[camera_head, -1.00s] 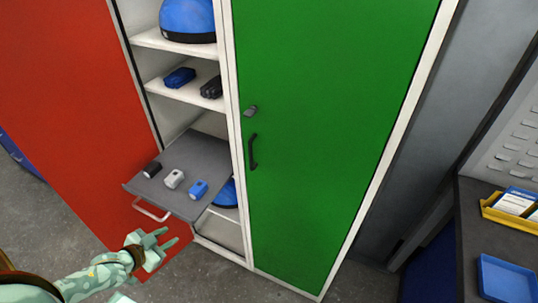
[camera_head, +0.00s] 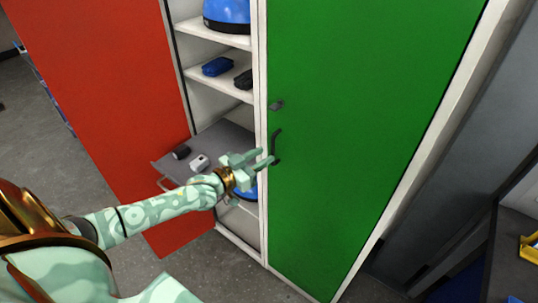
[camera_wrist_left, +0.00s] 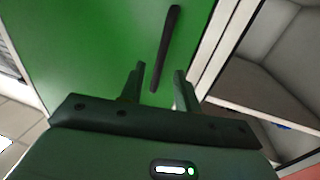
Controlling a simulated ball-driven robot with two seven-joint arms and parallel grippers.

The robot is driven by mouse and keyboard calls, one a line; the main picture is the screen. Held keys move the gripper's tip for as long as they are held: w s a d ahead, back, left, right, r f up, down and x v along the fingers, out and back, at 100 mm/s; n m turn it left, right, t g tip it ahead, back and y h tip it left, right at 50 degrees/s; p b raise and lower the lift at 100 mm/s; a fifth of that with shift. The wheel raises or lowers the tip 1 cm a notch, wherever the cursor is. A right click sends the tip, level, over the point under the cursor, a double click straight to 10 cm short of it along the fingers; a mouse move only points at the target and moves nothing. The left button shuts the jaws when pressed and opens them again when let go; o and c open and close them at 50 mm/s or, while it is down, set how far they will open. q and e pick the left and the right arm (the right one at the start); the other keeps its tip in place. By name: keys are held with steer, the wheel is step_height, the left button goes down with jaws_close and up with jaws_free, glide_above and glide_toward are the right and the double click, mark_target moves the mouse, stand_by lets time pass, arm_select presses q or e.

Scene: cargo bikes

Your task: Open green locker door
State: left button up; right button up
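The green locker door (camera_head: 350,130) is shut and fills the middle of the head view. My left gripper (camera_head: 268,161) is at the lower end of the handle in the head view. In the left wrist view its two fingers (camera_wrist_left: 158,88) are apart, with the handle (camera_wrist_left: 166,48) ahead of and between the tips. I cannot tell whether the fingers touch it. My right gripper is not in view.
The red door (camera_head: 100,100) of the left locker stands open. Its shelves hold a blue helmet (camera_head: 227,14) and a blue case (camera_head: 217,66). A grey pull-out tray (camera_head: 228,135) with small items juts out beneath my left arm. A workbench stands at right.

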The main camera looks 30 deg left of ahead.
arm_select(q)
steer(key=x, duration=0.3)
steer(key=shift+w+d, duration=0.1)
steer(key=shift+w, duration=0.05)
jaws_close()
